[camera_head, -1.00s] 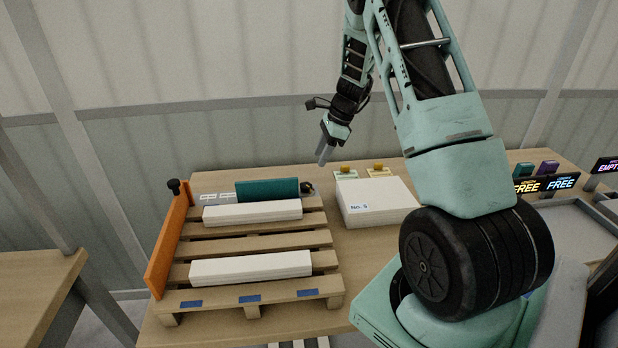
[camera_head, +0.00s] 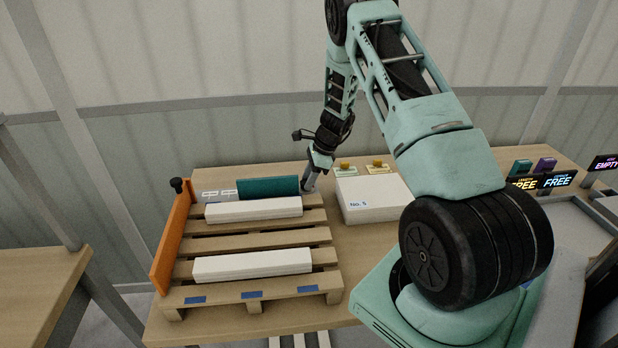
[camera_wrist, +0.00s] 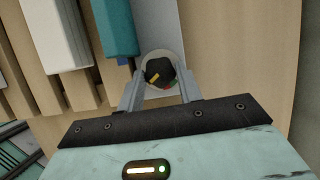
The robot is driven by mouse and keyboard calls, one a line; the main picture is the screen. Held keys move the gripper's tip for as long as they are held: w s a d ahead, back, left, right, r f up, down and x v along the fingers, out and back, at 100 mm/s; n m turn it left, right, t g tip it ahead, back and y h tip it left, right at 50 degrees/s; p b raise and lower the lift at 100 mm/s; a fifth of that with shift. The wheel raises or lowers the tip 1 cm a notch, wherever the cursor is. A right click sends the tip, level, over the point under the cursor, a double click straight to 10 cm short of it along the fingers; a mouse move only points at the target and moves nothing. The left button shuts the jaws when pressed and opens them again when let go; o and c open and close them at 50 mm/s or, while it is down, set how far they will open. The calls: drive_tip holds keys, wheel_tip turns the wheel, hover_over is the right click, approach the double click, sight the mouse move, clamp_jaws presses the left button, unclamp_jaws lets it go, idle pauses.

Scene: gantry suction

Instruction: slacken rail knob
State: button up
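The rail knob (camera_wrist: 160,72) is dark, with a yellow mark and small red and green marks, on a pale round base in the wrist view. It sits beside the end of the teal rail (camera_head: 268,187), which also shows in the wrist view (camera_wrist: 115,28). My gripper (camera_wrist: 160,86) has one finger on each side of the knob, with a narrow gap visible. It is open, with nothing clearly held. In the head view my gripper (camera_head: 309,184) points down at the rail's right end and hides the knob.
A wooden pallet (camera_head: 255,245) carries two white bars (camera_head: 252,265) and has an orange fence (camera_head: 172,235) with a black knob (camera_head: 178,184) on its left. A white box (camera_head: 372,200) stands right of my gripper. Two small yellow-topped pieces (camera_head: 345,163) are behind it.

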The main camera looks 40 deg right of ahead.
drive_tip(key=shift+c, duration=1.4)
drive_tip(key=shift+n, duration=0.3)
drive_tip(key=n+g+b, duration=0.1)
drive_tip(key=n, duration=0.2)
drive_tip(key=shift+w+f+y, duration=0.1)
drive_tip(key=shift+w+y, duration=0.05)
drive_tip(key=shift+y, duration=0.25)
drive_tip(key=shift+w+d+n+g+b, duration=0.15)
drive_tip(key=shift+n+g+b, duration=0.7)
drive_tip(key=shift+n, duration=0.95)
drive_tip(key=o, duration=0.7)
